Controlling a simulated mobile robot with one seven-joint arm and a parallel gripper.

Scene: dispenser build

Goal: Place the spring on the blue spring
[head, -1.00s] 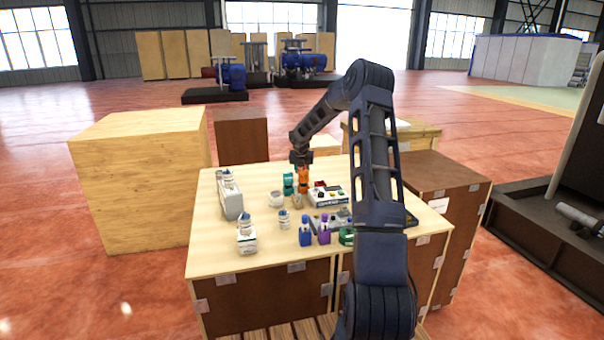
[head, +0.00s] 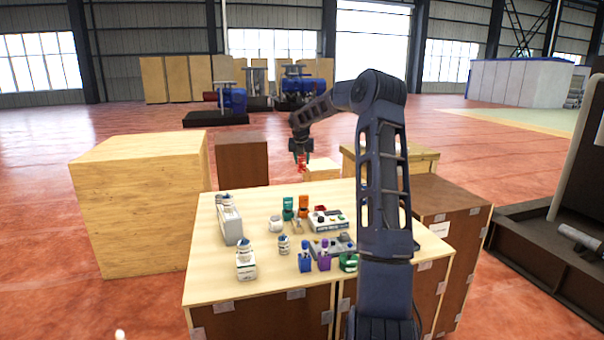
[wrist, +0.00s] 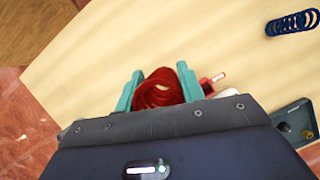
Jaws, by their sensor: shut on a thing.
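My gripper (head: 301,157) is raised above the far side of the table. Its teal fingers (wrist: 158,88) are shut on a red coiled spring (wrist: 158,90) in the wrist view; the spring also shows as a small red shape below the gripper in the head view (head: 302,166). The blue spring (wrist: 292,22), a dark blue coil, is on the table at the upper right of the wrist view, apart from my gripper. I cannot make it out in the head view.
The wooden table (head: 215,280) holds white bottles (head: 246,262), a teal item (head: 288,208), an orange item (head: 303,205), blue (head: 305,258) and purple (head: 324,258) items, and grey-white boxes (head: 328,221). Bare tabletop shows at the left front. A large wooden crate (head: 140,205) stands left.

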